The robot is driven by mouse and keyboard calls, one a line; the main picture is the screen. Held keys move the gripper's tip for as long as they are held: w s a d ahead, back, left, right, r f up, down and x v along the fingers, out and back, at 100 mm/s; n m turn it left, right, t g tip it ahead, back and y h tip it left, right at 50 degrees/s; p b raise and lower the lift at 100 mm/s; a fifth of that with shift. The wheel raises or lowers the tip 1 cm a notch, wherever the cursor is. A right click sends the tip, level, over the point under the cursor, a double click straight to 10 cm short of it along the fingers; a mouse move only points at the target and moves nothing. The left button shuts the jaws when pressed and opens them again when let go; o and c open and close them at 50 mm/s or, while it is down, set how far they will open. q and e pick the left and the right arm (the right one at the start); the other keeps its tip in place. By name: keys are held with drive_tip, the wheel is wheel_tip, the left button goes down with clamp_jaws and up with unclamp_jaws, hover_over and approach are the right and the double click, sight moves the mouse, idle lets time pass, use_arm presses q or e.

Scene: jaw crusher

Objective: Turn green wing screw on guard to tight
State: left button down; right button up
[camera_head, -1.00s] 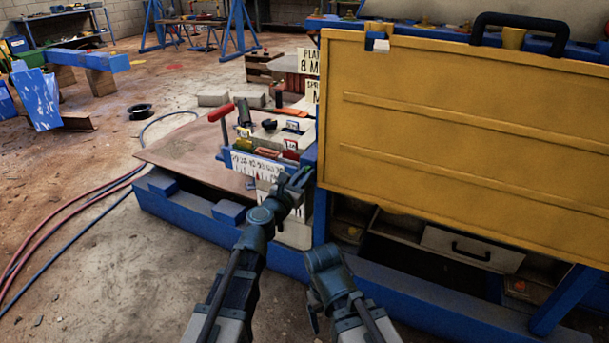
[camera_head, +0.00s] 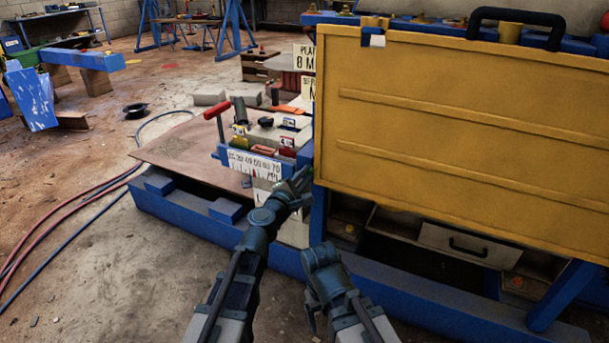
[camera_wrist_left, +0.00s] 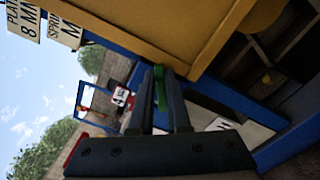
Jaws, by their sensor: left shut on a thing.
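The yellow guard (camera_head: 450,135) is a large ribbed panel with a black handle on top; it fills the right of the head view and its edge (camera_wrist_left: 150,40) shows in the left wrist view. The green wing screw (camera_wrist_left: 160,88) is by the lower guard edge, between my left fingers. My left gripper (camera_head: 301,181) is at the guard's lower left corner; in the wrist view its jaws (camera_wrist_left: 163,82) are shut on the screw. Its fingers partly hide the screw. My right arm is folded at the bottom centre; its jaws cannot be made out.
A bench unit with a white scale plate (camera_head: 253,163) and a red-handled lever (camera_head: 217,109) stands just left of the guard. A blue frame rail (camera_head: 190,218) runs below. A drawer front (camera_head: 468,245) sits under the guard. Hoses lie on the open floor at left.

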use_arm(q)
drive_tip(key=m, duration=0.3)
drive_tip(key=f+m, duration=0.1)
drive_tip(key=m, duration=0.2)
drive_tip(key=shift+s+d+b, duration=0.1)
drive_tip(key=shift+s+b, duration=0.05)
drive_tip(key=shift+b, duration=0.25)
drive_tip(key=shift+m, duration=0.4)
drive_tip(key=c, duration=0.9)
unclamp_jaws()
drive_tip(key=shift+s, duration=0.1)
